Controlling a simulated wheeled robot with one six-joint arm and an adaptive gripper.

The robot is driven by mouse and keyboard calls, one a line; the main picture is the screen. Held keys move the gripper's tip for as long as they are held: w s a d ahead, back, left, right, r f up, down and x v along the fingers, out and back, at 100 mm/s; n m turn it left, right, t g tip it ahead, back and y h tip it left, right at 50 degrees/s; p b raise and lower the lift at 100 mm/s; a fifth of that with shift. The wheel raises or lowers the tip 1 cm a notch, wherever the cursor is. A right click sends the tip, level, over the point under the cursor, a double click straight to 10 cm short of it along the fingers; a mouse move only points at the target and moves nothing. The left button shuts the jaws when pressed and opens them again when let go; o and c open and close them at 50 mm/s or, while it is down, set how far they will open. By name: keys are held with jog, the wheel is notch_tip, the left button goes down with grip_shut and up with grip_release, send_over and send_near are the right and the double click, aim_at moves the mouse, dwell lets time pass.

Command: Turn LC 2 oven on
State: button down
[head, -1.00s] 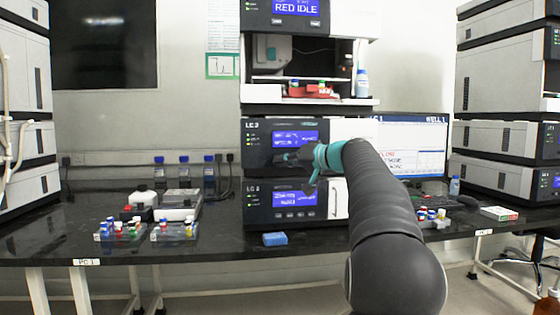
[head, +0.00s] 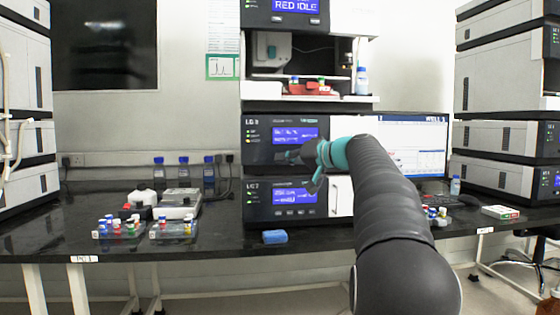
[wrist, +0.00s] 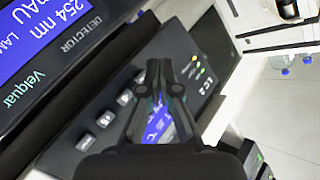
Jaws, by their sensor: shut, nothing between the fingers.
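The LC 2 unit (head: 256,207) is the lowest box of the central stack, with a lit blue screen (head: 295,197) and a row of small buttons below it. In the wrist view, its dark panel (wrist: 178,52) carries the LC 2 label (wrist: 210,86), green and yellow lights (wrist: 200,68) and several pale buttons (wrist: 106,119). My gripper (wrist: 166,68) is shut and empty in front of this panel, hiding part of its screen (wrist: 158,122). I cannot tell whether its tips touch the panel. In the head view, my arm covers part of the stack's right side.
The detector unit (head: 257,151) with its own blue screen sits directly above LC 2. A blue block (head: 275,237) lies on the black bench in front. Vial racks (head: 120,228) stand left, and a monitor (head: 418,140) stands behind my arm. Bench between racks and stack is mostly clear.

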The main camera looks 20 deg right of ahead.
jog(key=shift+s+a+b, duration=0.3)
jog(key=shift+s+b, duration=0.3)
jog(key=shift+s, duration=0.35)
jog(key=shift+s+a+b, duration=0.25)
jog(key=shift+s+b, duration=0.35)
jog(key=shift+s, duration=0.35)
